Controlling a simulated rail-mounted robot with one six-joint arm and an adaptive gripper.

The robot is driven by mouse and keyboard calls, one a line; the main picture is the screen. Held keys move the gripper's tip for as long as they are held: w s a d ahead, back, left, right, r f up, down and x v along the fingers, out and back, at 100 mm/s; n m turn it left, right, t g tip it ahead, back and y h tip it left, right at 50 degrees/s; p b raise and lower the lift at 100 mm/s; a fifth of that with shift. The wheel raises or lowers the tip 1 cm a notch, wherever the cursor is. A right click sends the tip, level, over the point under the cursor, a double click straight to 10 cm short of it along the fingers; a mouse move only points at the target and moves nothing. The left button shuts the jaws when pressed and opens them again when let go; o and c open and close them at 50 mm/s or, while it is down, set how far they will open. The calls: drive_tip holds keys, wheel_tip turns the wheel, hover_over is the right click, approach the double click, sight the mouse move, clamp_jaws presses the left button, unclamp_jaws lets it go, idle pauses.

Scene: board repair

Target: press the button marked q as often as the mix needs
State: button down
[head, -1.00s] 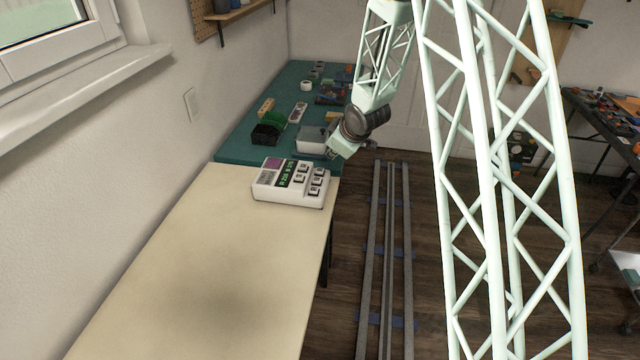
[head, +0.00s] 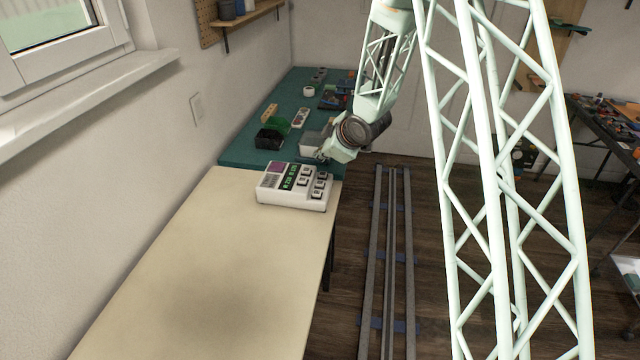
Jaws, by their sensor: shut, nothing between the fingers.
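A white box-shaped device (head: 292,203) stands on the near cream table, close to its far right corner. Its sloped top has a purple label, a dark display with green characters and several grey buttons (head: 317,184) on the right. The button letters and the display text are too small to read. My gripper (head: 321,157) is shut and empty, just behind the device's far right edge. It is small in the picture and partly hidden by my wrist, and I cannot tell its exact height above the buttons.
The cream table (head: 205,270) is otherwise bare. Behind it, a teal bench (head: 245,150) holds a dark green bin (head: 268,139), a white roll (head: 308,91), a grey box (head: 312,143) and other small parts. Floor rails (head: 389,270) run along the right. A wall with a window is on the left.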

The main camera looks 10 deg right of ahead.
sight(320, 184)
drive_tip(key=shift+f, duration=0.15)
drive_tip(key=shift+f+b, duration=3.05)
drive_tip(key=shift+f, duration=1.15)
drive_tip(key=shift+f+b, duration=0.95)
drive_tip(key=shift+f, duration=0.05)
drive_tip(key=shift+r, duration=0.25)
drive_tip(key=shift+r+p, duration=0.65)
drive_tip(key=shift+r, duration=0.05)
drive_tip(key=shift+r, duration=0.1)
idle(0.4)
drive_tip(key=shift+r+p, duration=1.7)
drive_tip(key=shift+r, duration=0.75)
